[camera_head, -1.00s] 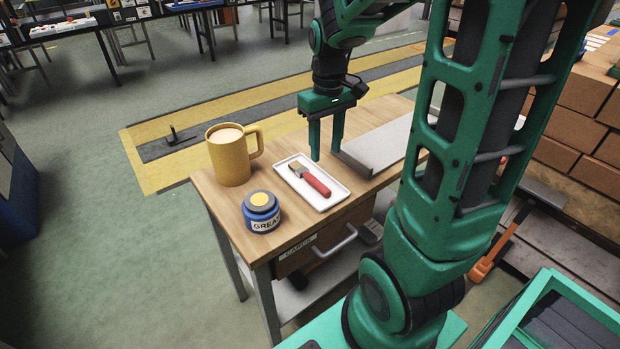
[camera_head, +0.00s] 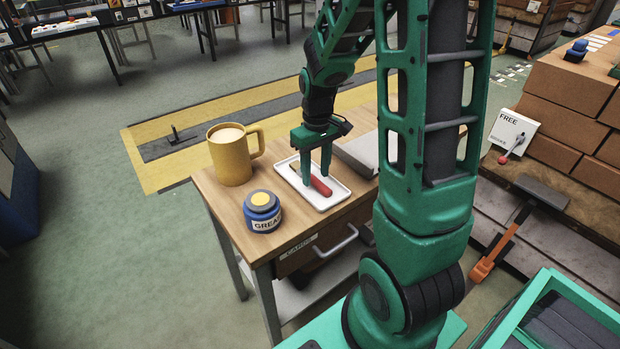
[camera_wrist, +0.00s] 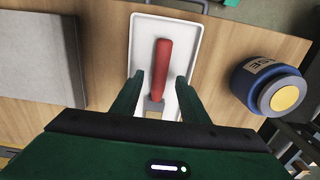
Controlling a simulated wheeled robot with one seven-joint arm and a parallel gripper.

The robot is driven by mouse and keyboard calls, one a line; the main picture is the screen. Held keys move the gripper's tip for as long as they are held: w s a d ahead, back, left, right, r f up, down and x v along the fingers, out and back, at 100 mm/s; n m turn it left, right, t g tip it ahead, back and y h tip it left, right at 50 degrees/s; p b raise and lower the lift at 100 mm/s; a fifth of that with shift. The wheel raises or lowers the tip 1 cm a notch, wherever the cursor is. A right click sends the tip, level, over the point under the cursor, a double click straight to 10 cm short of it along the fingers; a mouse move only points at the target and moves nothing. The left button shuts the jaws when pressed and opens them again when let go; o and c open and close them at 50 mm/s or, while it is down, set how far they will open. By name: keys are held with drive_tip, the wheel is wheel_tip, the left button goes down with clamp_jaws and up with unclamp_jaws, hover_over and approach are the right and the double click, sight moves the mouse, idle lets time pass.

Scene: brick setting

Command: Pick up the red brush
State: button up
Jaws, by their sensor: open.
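The red brush (camera_head: 321,187) lies on a white tray (camera_head: 327,205) on the wooden table. In the wrist view the red handle of the brush (camera_wrist: 161,70) points away from me, and its metal and bristle end is low between the fingers. My gripper (camera_head: 316,179) is open and points down over the tray. In the wrist view its two fingers (camera_wrist: 160,88) stand on either side of the brush, with clear gaps. In the head view the fingers partly hide the brush. I cannot tell the exact height of the fingertips above the tray.
A yellow mug (camera_head: 230,160) and a blue grease jar (camera_head: 262,212) stand left of the tray. The jar also shows at right in the wrist view (camera_wrist: 262,90). A grey flat slab (camera_head: 357,152) lies right of the tray. The table's front edge has a drawer (camera_head: 325,245).

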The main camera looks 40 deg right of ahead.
drive_tip(key=shift+f, duration=0.9)
clamp_jaws()
